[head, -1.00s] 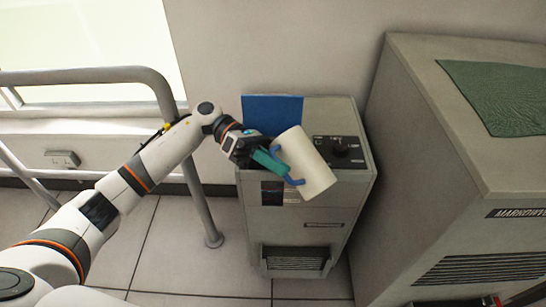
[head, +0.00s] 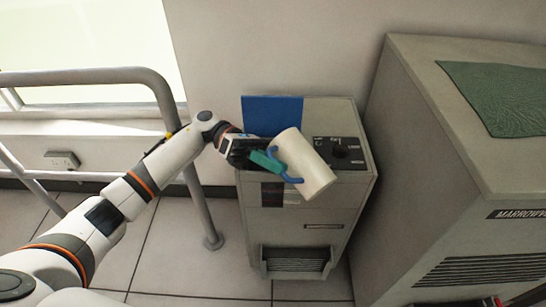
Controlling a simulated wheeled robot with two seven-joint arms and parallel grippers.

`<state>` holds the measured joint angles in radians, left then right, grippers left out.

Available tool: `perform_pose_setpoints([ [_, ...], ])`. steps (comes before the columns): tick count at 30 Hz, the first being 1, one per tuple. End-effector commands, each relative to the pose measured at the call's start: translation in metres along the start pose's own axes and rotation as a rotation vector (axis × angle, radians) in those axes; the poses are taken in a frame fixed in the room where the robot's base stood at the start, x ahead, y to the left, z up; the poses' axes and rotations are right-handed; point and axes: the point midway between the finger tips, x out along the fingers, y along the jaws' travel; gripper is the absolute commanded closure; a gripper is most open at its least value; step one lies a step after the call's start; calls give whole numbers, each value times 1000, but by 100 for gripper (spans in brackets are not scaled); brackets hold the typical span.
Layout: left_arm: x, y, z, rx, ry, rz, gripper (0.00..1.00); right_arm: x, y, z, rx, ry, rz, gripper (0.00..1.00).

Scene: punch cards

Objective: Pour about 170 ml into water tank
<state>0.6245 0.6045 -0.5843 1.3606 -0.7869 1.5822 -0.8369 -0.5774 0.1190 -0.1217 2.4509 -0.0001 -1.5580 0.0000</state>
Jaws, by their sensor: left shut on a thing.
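A cream cylindrical jug (head: 306,163) with a blue handle (head: 285,170) is in my left gripper (head: 264,158), which is shut on the handle. The jug is tilted, held over the top front of a grey machine (head: 310,230). A blue panel or flap (head: 272,114) stands at the back left of the machine's top. I cannot see inside the jug or any stream of water. The jug hides part of the machine's top, and no tank opening can be made out. My right gripper is not in view.
A larger grey cabinet (head: 420,170) with a green mat (head: 495,95) on top stands close on the right. A grey metal rail (head: 90,76) runs along the left, its post (head: 200,205) near my arm. The tiled floor in front is clear.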

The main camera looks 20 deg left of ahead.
Motion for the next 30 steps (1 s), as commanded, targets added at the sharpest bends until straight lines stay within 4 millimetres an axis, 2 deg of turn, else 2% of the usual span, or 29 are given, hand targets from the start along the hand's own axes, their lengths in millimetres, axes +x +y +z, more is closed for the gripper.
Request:
perform_pose_setpoints([
  [30, -4, 4, -3, 1, 42, 34, 100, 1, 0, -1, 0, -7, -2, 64],
])
